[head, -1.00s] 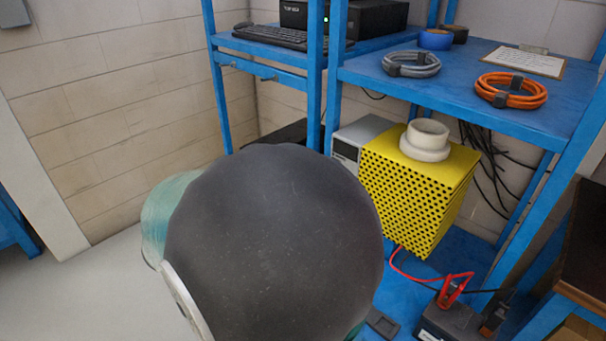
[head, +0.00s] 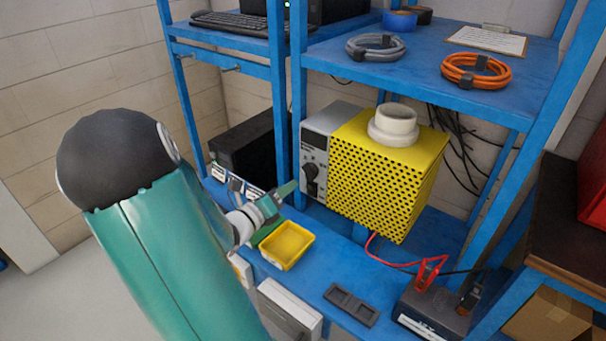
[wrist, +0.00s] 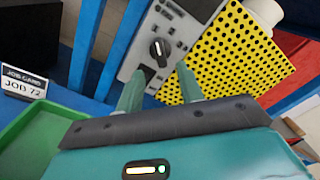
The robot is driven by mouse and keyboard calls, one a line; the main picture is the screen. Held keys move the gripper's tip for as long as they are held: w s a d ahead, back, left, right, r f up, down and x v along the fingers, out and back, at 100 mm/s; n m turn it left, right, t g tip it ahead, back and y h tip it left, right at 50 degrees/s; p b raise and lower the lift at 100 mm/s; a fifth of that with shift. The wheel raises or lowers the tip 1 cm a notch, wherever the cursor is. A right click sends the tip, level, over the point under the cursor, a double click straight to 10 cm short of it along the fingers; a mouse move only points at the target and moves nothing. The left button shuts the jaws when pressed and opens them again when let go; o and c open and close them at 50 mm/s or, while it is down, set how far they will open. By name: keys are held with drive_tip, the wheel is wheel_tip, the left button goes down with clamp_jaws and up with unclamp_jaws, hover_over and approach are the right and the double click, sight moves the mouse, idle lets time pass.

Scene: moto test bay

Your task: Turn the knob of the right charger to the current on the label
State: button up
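The grey charger (head: 314,150) stands on the blue shelf, left of a yellow perforated box. Its front bears a black knob (head: 311,183), which the wrist view shows closely as a round knob (wrist: 159,51) with a pale pointer mark. The print around the knob is too small to read. My gripper (head: 281,198) is in front of the charger, at the knob's lower left. In the wrist view, my gripper (wrist: 160,72) is open, its two green fingers apart and empty. The knob shows beyond and between the fingertips, apparently untouched. A job card (wrist: 24,83) reads "JOB 72".
The yellow perforated box (head: 385,175) with a white ring (head: 394,125) on top stands close right of the charger. A blue post (head: 281,110) rises at its left. A yellow tray (head: 304,248) and a battery with red clamp (head: 430,310) are on the lower shelf.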

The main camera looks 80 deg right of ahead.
sight(305, 173)
drive_tip(key=x, duration=0.8)
clamp_jaws()
